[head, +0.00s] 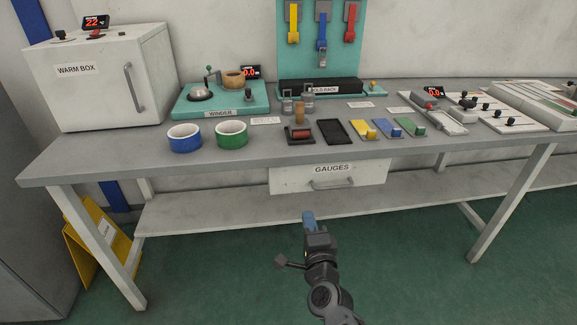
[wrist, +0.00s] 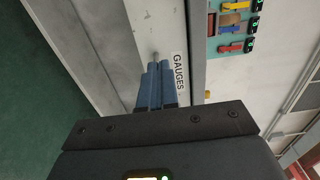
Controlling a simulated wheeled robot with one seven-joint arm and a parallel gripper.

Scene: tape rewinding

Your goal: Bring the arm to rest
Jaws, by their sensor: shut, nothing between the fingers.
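My gripper (head: 308,220) shows in the head view in front of the bench, below the tabletop and over the green floor. Its blue fingers (wrist: 155,88) are together in the wrist view, with nothing between them. In the head view it is apart from the grey bench (head: 85,165) and from the white drawer (head: 290,180) labelled GAUGES. The drawer's handle (head: 330,184) is a grey bar. In the wrist view the fingers point toward the drawer front and its GAUGES label (wrist: 179,72). The drawer looks shut.
On the bench stand a white warm box (head: 90,90), blue tape roll (head: 184,139), green tape roll (head: 231,135), teal winder (head: 200,107) and teal tool rack (head: 340,60). A lower shelf (head: 200,212) runs beneath. A yellow floor sign (head: 95,240) leans at left. Open floor lies in front.

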